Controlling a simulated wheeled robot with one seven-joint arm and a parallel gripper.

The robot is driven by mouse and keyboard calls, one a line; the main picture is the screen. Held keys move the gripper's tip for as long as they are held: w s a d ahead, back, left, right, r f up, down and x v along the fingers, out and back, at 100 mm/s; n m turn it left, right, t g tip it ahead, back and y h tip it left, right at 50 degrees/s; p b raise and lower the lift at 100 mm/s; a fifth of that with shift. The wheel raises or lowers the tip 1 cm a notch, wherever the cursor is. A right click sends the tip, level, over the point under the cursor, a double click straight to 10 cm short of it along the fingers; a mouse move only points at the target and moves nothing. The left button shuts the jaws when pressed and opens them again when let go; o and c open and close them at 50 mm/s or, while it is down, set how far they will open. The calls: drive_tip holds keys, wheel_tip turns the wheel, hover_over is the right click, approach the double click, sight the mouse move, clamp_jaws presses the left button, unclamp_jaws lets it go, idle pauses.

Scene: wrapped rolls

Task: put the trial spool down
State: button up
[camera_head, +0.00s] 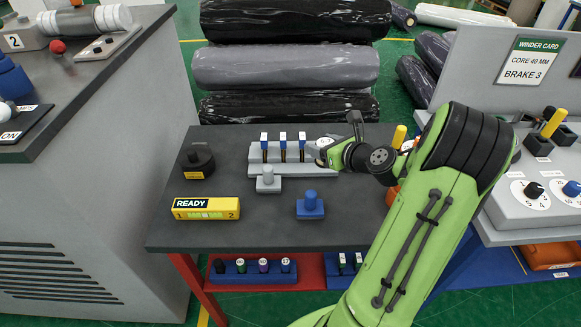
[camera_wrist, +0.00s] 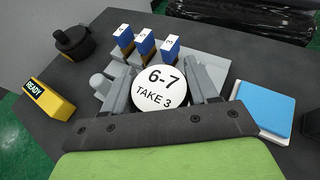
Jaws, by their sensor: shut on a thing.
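My gripper (camera_head: 326,152) is over the back right of the dark table, at the right end of the grey rack. In the wrist view its fingers (camera_wrist: 162,88) are closed on both sides of a white round-faced piece marked "6-7 TAKE 3" (camera_wrist: 159,88), which I take as the trial spool. Its white top shows a little in the head view (camera_head: 323,142). Its lower part is hidden, so I cannot tell whether it touches anything below. The grey rack (camera_head: 292,170) holds three blue-and-white-topped pieces (camera_wrist: 145,41) in a row, left of the gripper.
A grey knobbed block (camera_head: 267,182), a blue knobbed block (camera_head: 310,209), a yellow READY box (camera_head: 206,208) and a black round pot (camera_head: 198,163) stand on the table (camera_head: 255,228). A blue-topped square pad (camera_wrist: 264,106) lies right of the gripper. The table's front middle is bare.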

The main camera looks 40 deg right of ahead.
wheel_tip(320, 180, down, 10)
drive_tip(key=b, duration=0.3)
drive_tip(key=shift+s+a+r+b, duration=0.15)
drive_tip(key=shift+r+b, duration=0.1)
drive_tip(key=shift+b, duration=0.15)
drive_tip(key=shift+r, duration=0.15)
drive_tip(key=o, duration=1.1)
